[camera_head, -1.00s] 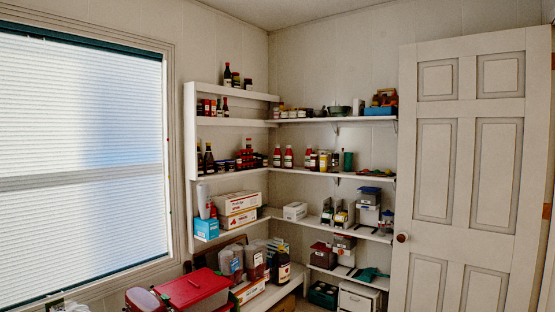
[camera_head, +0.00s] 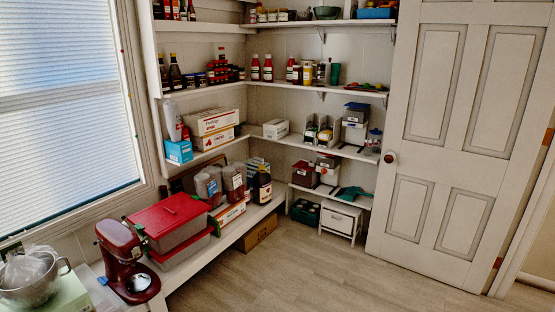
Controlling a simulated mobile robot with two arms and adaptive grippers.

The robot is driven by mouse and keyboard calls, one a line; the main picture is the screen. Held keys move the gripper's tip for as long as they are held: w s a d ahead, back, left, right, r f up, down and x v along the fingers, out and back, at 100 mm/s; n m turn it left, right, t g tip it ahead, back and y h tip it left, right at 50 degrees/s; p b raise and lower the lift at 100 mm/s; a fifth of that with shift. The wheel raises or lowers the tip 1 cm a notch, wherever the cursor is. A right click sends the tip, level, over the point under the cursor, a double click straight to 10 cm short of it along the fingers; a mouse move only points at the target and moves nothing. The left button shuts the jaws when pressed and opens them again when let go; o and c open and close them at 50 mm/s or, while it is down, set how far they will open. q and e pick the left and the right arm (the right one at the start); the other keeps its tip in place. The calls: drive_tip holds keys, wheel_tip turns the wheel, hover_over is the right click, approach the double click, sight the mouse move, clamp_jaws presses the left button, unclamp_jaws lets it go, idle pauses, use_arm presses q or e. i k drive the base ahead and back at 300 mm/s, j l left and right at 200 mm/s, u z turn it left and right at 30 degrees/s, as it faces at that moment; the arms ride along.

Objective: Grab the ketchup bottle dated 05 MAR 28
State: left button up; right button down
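Two red bottles with white caps and pale labels, which look like ketchup, stand side by side on the right-hand wall shelf near the corner: the left bottle (camera_head: 255,68) and the right bottle (camera_head: 268,68). Another red bottle (camera_head: 290,68) stands a little to their right, beside jars. The dates on the labels are too small to read, so I cannot tell which is dated 05 MAR 28. Neither of my grippers is in view.
A low bench (camera_head: 189,263) along the window wall holds a red stand mixer (camera_head: 118,245), red-lidded bins (camera_head: 170,216) and a metal bowl (camera_head: 30,280). A white door (camera_head: 440,140) stands at the right. The wooden floor (camera_head: 290,270) before the shelves is clear.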

sight(256, 68)
drive_tip(key=i, duration=2.9)
drive_tip(key=l+z, duration=0.05)
drive_tip(key=l, duration=0.05)
